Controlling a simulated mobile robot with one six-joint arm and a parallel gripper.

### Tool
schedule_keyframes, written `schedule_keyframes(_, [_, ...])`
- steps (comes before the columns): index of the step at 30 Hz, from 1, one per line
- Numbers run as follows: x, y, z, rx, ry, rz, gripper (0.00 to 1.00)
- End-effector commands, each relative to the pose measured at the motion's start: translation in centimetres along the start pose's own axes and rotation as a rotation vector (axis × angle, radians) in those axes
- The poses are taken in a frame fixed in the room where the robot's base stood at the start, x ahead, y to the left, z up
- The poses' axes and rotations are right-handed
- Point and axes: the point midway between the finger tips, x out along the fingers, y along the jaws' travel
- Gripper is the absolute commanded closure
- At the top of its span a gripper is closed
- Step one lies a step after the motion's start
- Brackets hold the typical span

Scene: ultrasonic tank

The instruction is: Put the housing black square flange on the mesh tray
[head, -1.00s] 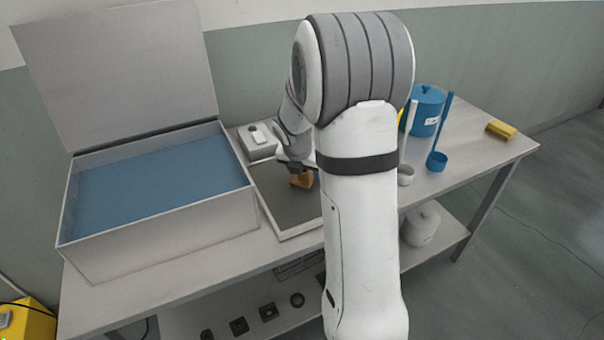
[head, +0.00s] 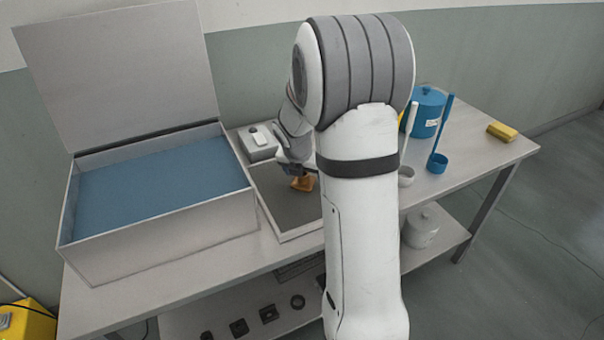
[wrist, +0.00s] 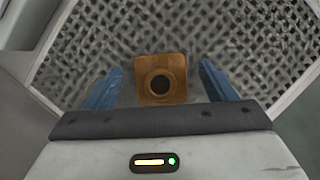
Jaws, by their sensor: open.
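An orange-brown square flanged housing with a round dark hole (wrist: 160,84) is on or just above the mesh tray (wrist: 245,45). It also shows in the head view (head: 303,184), below my gripper (head: 292,170). In the wrist view my gripper (wrist: 160,72) is open, with one blue finger on each side of the housing and gaps between. The mesh tray's grey surface (head: 287,209) lies on the table, partly hidden by my arm. Dark parts lie on the lower shelf; one looks square with a hole (head: 239,328), another is a dark block (head: 269,313).
The tank with blue liquid (head: 160,180) and raised lid (head: 120,75) stands left of the tray. A small grey box (head: 257,143) is behind it.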

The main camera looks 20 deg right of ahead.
Motion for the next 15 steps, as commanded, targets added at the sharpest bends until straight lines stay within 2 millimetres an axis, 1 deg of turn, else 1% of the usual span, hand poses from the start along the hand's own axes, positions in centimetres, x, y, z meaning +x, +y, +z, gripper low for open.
schedule_keyframes(5, [-3.5,0.1,0.1,-0.001,-0.004,0.003,0.22])
schedule_keyframes(9, [-6.6,0.0,0.1,-0.001,-0.005,0.003,0.22])
schedule_keyframes(12, [-8.5,0.1,0.1,0.0,-0.003,0.003,0.22])
schedule_keyframes(15, [-10.0,0.0,0.1,-0.001,-0.003,0.002,0.22])
